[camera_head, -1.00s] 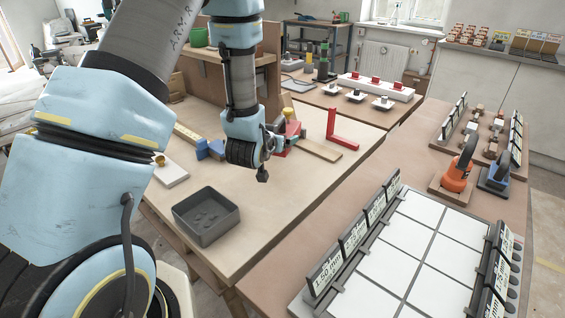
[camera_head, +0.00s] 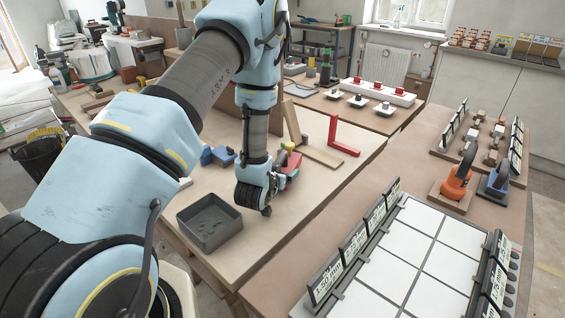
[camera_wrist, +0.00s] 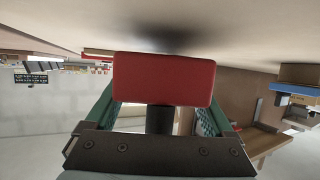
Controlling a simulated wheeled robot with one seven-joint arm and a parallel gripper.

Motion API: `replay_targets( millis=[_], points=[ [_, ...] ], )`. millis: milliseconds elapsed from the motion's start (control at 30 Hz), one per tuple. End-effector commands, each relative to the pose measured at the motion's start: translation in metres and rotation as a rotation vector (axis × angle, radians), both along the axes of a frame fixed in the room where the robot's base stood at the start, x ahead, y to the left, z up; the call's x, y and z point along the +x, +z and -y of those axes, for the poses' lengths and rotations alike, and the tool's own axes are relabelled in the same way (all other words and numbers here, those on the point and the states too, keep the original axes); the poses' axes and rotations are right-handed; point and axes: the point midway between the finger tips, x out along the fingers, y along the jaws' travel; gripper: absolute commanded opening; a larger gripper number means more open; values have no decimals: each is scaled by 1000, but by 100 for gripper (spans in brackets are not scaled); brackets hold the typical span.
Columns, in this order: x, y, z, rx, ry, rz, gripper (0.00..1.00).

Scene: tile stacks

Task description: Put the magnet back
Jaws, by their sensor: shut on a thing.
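The magnet looks like a red block (camera_wrist: 163,80) with a dark stem in the wrist view. My gripper (camera_wrist: 160,117) has its green fingers on either side of the block and stem. The block shows partly in the head view (camera_head: 293,166), beyond my wrist, low over the wooden bench (camera_head: 250,240). Whether it touches the bench is unclear. My gripper (camera_head: 287,176) is shut on it, its fingers mostly hidden there. A grey open tray (camera_head: 183,228) stands in front and left of my gripper, with dark bits inside.
A white-tiled board (camera_head: 385,263) with label cards is at the right. The bench right of the tray is clear.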

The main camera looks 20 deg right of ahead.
Motion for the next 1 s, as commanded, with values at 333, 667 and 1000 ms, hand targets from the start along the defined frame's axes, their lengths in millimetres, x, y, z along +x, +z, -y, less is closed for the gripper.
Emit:
replay_targets(
  millis=[333,667,1000],
  points=[
    [1,-1,1,-6,0,7,0],
    [1,-9,1,-5,0,6,0],
    [0,-17,0,-2,0,2,0]
  ],
)
